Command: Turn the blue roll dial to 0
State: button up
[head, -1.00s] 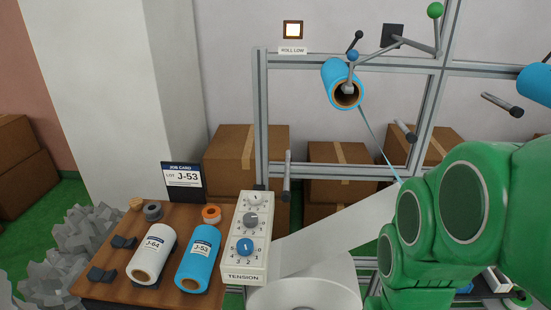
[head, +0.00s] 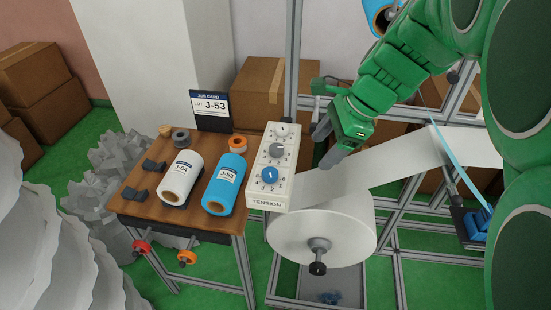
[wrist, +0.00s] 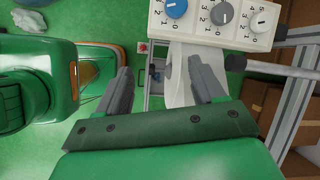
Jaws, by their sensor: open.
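The blue dial (head: 270,175) is the lowest of three dials on the white TENSION panel (head: 266,203); its pale pointer is too small to read surely. In the wrist view the blue dial (wrist: 176,8) is at the top edge, partly cut off, with numbers beside it. My gripper (head: 325,146) is open and empty, to the right of the panel and apart from the dial. In the wrist view my gripper (wrist: 160,72) has its two fingers spread below the panel, with the blue dial beyond and above the gap.
A grey dial (head: 277,150) and a white dial (head: 281,130) sit above the blue one. A large white roll (head: 300,240) with its web (head: 395,160) lies below and right. A wooden table (head: 135,190) with white and blue rolls stands left.

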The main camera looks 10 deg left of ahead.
jog(key=m+g, duration=0.1)
jog(key=m, duration=0.1)
send_near(270, 172)
jog(key=shift+h, duration=0.3)
jog(key=shift+x, duration=4.3)
jog(key=shift+a+r, duration=0.1)
jog(key=shift+a, duration=0.1)
jog(key=shift+c, duration=0.4)
jog(key=c, duration=1)
